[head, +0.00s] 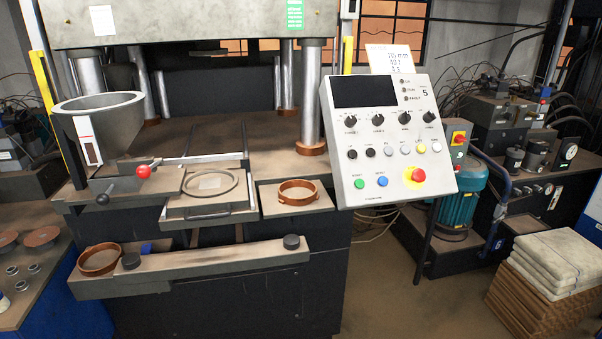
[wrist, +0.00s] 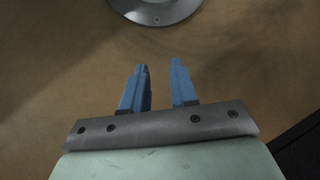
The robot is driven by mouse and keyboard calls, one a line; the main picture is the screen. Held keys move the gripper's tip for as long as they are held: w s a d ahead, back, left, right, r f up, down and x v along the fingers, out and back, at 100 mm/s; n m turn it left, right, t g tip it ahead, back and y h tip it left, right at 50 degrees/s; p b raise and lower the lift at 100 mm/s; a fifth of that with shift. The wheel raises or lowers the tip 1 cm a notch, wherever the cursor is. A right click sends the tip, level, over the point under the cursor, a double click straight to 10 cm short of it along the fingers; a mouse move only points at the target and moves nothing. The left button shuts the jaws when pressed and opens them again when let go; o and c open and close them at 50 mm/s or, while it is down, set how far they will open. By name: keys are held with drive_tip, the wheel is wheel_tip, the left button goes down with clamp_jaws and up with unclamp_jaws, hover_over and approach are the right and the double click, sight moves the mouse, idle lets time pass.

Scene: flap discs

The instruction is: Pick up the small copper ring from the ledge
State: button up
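Two copper-brown rings show in the head view. One ring (head: 298,200) lies on a small shelf at the right of the press front. The other ring (head: 99,270) lies at the left end of the low ledge (head: 215,262), beside a black knob. They look alike, and I cannot tell for sure which is smaller. My gripper (wrist: 159,66) shows only in the wrist view. Its two blue fingers are apart with nothing between them, over a plain brown surface. No ring shows in the wrist view, and my gripper is out of the head view.
A thin dark ring (head: 210,192) lies on the middle tray. A hopper (head: 100,112) with a red-knobbed lever stands left, and a control panel (head: 390,150) right. Stacked sacks (head: 548,258) stand far right. A round grey plate (wrist: 155,12) tops the wrist view.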

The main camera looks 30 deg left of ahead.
drive_tip(key=w+a+r+n+t, duration=0.1)
drive_tip(key=w+a+r+n, duration=0.4)
drive_tip(key=a+r, duration=0.55)
drive_tip(key=w+a+r+n+t, duration=0.1)
drive_tip(key=w+a+r+n, duration=0.1)
drive_tip(key=w+a+r, duration=0.85)
drive_tip(key=s+a+r+n, duration=0.3)
drive_tip(key=a+r, duration=0.6)
drive_tip(key=s+a+r+n+t, duration=0.1)
drive_tip(key=s+a+r+n, duration=0.2)
drive_tip(key=a+r, duration=0.65)
drive_tip(key=s+a+r+n, duration=0.3)
drive_tip(key=s+a+r, duration=0.1)
drive_tip(key=a+r, duration=0.45)
drive_tip(key=w+a+r+n+t, duration=0.1)
drive_tip(key=w+r+n, duration=0.1)
drive_tip(key=w+r, duration=0.3)
drive_tip(key=w+a+r+n, duration=0.2)
drive_tip(key=w+r, duration=0.4)
drive_tip(key=w, duration=0.1)
drive_tip(key=w+a+r+n+t, duration=0.1)
drive_tip(key=w+a+r+n, duration=0.1)
drive_tip(key=w+r, duration=0.3)
drive_tip(key=shift+w+a+r+t+y, duration=0.1)
drive_tip(key=shift+w+r+t+y, duration=0.1)
drive_tip(key=shift+w, duration=0.3)
drive_tip(key=shift+w+a+r+t+y, duration=0.1)
drive_tip(key=shift+w+r+y, duration=0.1)
drive_tip(key=shift+w, duration=0.25)
drive_tip(key=shift+f, duration=3.5)
